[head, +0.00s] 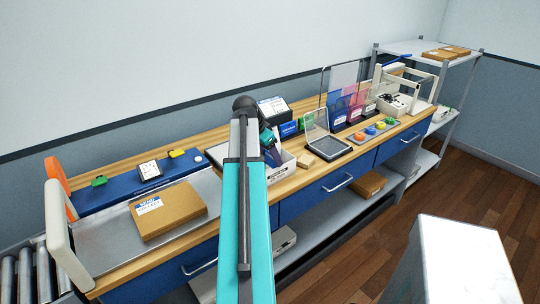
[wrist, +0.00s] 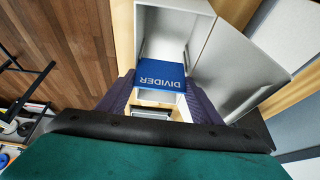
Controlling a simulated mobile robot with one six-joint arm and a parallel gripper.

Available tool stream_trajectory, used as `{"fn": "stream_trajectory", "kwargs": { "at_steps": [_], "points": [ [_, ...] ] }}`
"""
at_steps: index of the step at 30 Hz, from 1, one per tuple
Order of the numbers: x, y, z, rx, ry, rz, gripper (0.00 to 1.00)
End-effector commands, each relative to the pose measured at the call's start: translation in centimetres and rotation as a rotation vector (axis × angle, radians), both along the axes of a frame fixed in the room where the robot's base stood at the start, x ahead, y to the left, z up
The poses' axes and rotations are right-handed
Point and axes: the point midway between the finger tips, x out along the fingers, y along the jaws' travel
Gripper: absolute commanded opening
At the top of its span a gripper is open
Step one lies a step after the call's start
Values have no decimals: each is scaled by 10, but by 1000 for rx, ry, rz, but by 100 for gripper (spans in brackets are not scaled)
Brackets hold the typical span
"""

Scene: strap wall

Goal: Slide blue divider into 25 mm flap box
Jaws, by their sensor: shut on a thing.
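The blue divider (wrist: 162,73), marked DIVIDER, is between the dark fingers of my gripper (wrist: 161,84) in the wrist view. My gripper is shut on it. A white open-topped box (wrist: 175,22) lies beyond and around the divider in that view. I cannot tell whether the divider is inside it or just above it. In the head view, a white box (head: 284,171) with small print stands on the bench, beside and partly behind my arm. My gripper (head: 270,150) is over this box there, largely hidden by my arm. The box's flap width cannot be read.
Coloured upright panels (head: 345,105) stand further right. A brown carton (head: 168,210) lies on the metal surface at left. A grey panel (wrist: 245,60) borders the white box.

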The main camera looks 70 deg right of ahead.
Motion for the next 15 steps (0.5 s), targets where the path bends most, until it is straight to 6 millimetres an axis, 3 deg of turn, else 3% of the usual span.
{"fn": "stream_trajectory", "kwargs": {
  "at_steps": [1, 15],
  "points": [
    [-1, 10, -33, 50, -10, -11, 39],
    [-2, 10, -38, 50, -11, -13, 39]
  ]
}}
